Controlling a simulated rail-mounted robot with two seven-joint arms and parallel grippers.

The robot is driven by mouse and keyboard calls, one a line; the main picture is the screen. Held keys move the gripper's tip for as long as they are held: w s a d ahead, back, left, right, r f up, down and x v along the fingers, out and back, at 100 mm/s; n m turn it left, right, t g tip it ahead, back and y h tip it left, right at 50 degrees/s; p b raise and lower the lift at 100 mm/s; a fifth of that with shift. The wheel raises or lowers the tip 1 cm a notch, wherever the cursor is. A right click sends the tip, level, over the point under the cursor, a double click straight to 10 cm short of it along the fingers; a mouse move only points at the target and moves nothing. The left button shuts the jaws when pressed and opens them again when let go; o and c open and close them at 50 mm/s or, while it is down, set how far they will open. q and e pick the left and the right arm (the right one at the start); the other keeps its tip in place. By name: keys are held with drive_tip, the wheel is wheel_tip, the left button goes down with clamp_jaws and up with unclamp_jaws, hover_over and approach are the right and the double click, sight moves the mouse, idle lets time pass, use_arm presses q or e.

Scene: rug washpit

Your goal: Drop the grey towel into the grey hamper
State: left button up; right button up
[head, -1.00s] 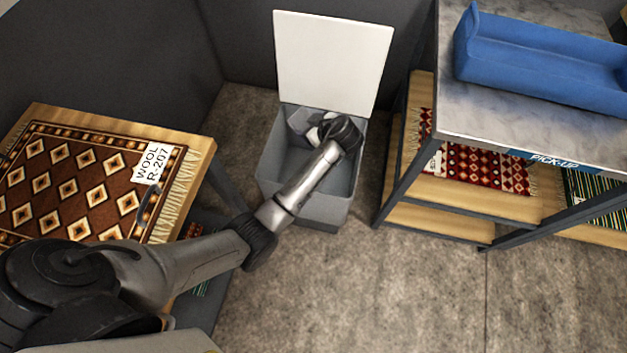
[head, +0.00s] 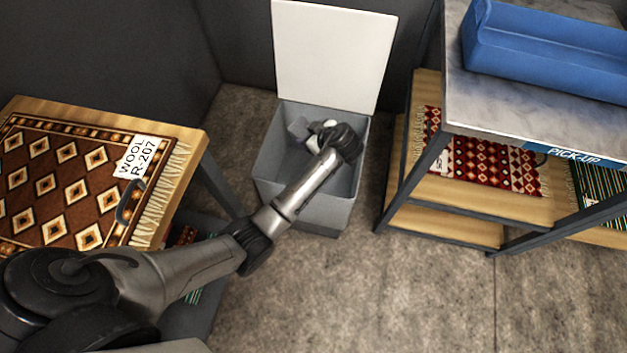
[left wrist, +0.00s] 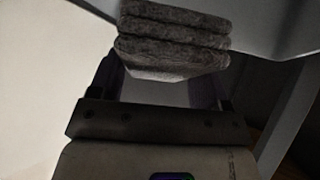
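The grey hamper (head: 301,209) stands on the floor at the middle of the head view, with its white lid (head: 334,55) raised at the back. My left gripper (head: 309,134) points into the hamper's open mouth from the right side. The folded grey towel (left wrist: 172,45) shows in several thick layers at the fingertips in the left wrist view and overlaps both fingers. My left gripper (left wrist: 157,80) looks shut on it, fingers spread by its width. In the head view the towel (head: 297,128) is a small grey patch inside the rim. My right gripper is out of view.
A wooden table with a patterned rug (head: 60,190) stands left of the hamper. A shelf unit (head: 455,112) with rugs stands close on the right, a blue tray (head: 545,50) on its top. Dark walls close in behind. The floor in front is clear.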

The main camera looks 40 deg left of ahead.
use_arm(q)
drive_tip(key=o, duration=0.5)
drive_tip(key=p+v, duration=0.6)
drive_tip(key=v, duration=0.8)
drive_tip(key=shift+a, duration=0.1)
